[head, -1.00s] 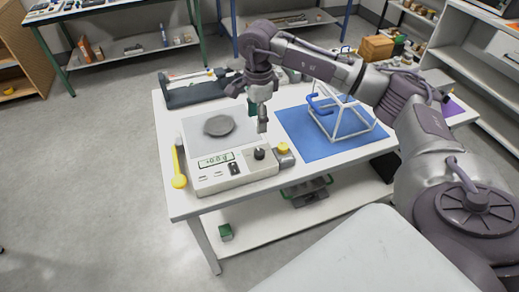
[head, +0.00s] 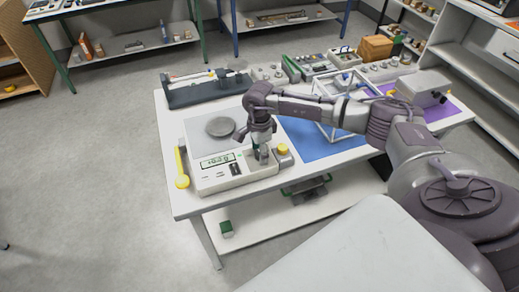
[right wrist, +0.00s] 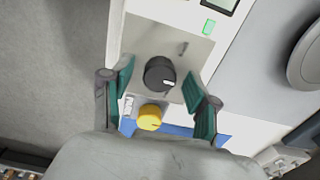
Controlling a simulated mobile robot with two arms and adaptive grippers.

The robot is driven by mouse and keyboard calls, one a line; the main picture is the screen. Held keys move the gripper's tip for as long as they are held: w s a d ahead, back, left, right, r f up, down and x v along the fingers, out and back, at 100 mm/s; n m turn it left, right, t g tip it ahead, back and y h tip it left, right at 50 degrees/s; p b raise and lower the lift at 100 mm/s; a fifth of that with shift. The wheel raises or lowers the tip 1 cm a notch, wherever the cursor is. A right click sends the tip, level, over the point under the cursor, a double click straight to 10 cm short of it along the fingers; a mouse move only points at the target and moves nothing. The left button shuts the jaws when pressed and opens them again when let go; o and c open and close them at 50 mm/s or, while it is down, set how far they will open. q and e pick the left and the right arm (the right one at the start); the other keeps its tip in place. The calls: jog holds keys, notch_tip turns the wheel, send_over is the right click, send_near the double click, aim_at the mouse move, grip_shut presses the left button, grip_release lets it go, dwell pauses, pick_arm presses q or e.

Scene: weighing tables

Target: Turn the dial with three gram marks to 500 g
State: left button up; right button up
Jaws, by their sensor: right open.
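A white weighing scale (head: 235,178) with a round grey pan (head: 220,127) and a small display (head: 217,163) stands on the white table. In the right wrist view its black dial (right wrist: 159,73) shows on a grey plate, with a white mark on its lower right side. No gram marks are readable. My right gripper (right wrist: 160,82) is open, with one green-padded finger on each side of the dial and a gap to both. In the head view my right gripper (head: 262,155) is over the scale's right front corner and hides the dial. My left gripper is not in view.
A yellow knob (right wrist: 150,117) on a small block sits right beside the scale. A yellow-handled tool (head: 181,168) lies left of the scale. A white wire frame (head: 340,125) stands on a blue mat (head: 307,142). A dark tray (head: 195,95) is behind the scale.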

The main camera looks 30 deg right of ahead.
grip_shut()
dwell(0.3)
jog(key=shift+f+m+b, duration=0.1)
jog(key=shift+m+b, duration=0.6)
jog(key=shift+m, duration=0.4)
jog(key=m+b, duration=0.1)
jog(key=m, duration=0.2)
jog(key=shift+m, duration=0.4)
jog(key=m+b, duration=0.1)
jog(key=m, duration=0.2)
jog(key=shift+w, duration=0.1)
jog(key=shift+m+b, duration=0.5)
jog(key=shift+m, duration=0.8)
jog(key=shift+r+m, duration=0.2)
jog(key=shift+m, duration=0.1)
